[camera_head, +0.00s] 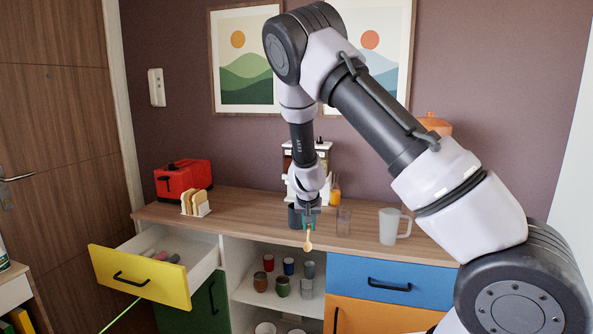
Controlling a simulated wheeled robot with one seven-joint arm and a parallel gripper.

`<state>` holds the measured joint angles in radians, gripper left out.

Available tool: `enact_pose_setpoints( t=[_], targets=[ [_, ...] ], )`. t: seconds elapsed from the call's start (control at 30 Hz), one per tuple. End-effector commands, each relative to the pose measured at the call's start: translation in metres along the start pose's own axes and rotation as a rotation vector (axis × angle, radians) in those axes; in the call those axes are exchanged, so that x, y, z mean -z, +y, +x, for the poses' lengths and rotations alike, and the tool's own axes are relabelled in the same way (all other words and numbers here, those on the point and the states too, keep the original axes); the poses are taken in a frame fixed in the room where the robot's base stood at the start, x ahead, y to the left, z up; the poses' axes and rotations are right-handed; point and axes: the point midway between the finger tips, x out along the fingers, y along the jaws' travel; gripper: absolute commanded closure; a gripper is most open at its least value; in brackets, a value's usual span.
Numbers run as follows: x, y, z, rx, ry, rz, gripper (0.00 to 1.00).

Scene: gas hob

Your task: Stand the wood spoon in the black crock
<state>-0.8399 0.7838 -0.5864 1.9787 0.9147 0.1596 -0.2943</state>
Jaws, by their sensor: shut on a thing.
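My gripper (309,216) is shut on the wood spoon (308,241), which hangs below the fingers with its rounded end down, in front of the counter's front edge. The black crock (294,216) stands on the counter, just left of and behind my gripper, which partly hides it. The spoon is outside the crock. The upper part of the spoon is hidden by the fingers.
A clear glass (344,221) stands right of my gripper, with a frosted jug (389,226) farther right. A coffee machine and an orange bottle (335,192) stand behind. A toast rack (196,203) and red toaster (183,180) are left. The yellow drawer (139,277) is open.

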Motion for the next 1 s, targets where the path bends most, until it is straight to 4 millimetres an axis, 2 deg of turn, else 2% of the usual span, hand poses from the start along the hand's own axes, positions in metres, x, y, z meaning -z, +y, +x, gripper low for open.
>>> enact_pose_setpoints(
  t=[0.1,0.33,1.0],
  targets=[
    [0.001,-0.017,-0.009,-0.011,0.068,0.016,1.0],
    [0.002,-0.034,-0.023,-0.024,0.153,0.039,1.0],
    [0.004,-0.05,-0.041,-0.036,0.238,0.06,1.0]
  ],
)
